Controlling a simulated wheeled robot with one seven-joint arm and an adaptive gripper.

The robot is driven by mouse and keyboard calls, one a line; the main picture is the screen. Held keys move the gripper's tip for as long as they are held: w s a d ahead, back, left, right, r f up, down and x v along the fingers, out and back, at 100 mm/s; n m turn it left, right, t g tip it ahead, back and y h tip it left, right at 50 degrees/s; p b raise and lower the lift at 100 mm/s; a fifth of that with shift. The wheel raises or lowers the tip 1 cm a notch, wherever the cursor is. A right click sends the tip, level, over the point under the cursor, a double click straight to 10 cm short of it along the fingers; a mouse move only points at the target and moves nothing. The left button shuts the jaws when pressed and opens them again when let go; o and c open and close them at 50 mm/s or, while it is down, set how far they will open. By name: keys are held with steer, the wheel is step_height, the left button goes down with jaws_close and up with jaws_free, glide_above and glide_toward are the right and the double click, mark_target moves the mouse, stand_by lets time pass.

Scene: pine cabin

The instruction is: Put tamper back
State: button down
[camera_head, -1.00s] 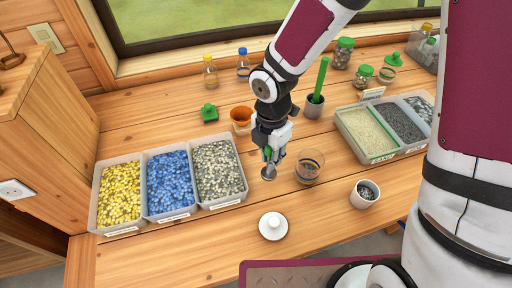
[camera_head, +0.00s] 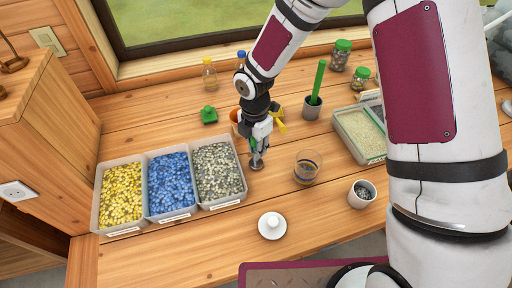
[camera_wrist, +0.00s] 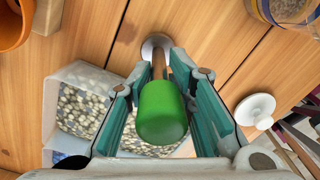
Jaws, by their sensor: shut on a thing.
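The tamper has a green handle, a brown shaft and a round metal foot. In the wrist view its green handle (camera_wrist: 162,115) lies between the teal-padded fingers of my gripper (camera_wrist: 166,82), with the foot (camera_wrist: 156,45) pointing away. In the head view my gripper (camera_head: 258,148) is shut on the tamper (camera_head: 257,163), which hangs foot down just right of the grey-pebble bin. I cannot tell whether the foot touches the table.
Bins of yellow, blue and grey pebbles (camera_head: 217,173) stand to the left. A glass (camera_head: 307,167), a white cup (camera_head: 361,194) and a white lid (camera_head: 272,226) stand to the right and in front.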

steer(key=shift+f, duration=0.2)
steer(key=c, duration=1.4)
jaws_free()
steer(key=shift+o, duration=0.2)
steer(key=shift+r, duration=0.1)
step_height(320, 180, up, 12)
steer(key=shift+w+a+r+b, duration=0.1)
steer(key=shift+r+b, duration=0.1)
steer(key=shift+b, duration=0.4)
steer(key=s+d+r+m+t+h, duration=0.1)
steer(key=s+d+r+m, duration=0.3)
steer(key=d+r+m, duration=0.25)
steer(key=s+d+r+m+t, duration=0.2)
steer(key=s+d+r+m, duration=0.1)
steer(key=d+r+m, duration=0.4)
steer(key=s+d+r+m+t, duration=0.1)
steer(key=s+d+r+m, duration=0.1)
steer(key=s+m, duration=0.4)
steer(key=s+d+r+m+t+y, duration=0.1)
steer(key=s+d+r+m, duration=0.1)
steer(key=s+r+m, duration=0.2)
steer(key=shift+s+d+r+m+t, duration=0.35)
steer(key=shift+s+m, duration=0.75)
steer(key=shift+m, duration=0.45)
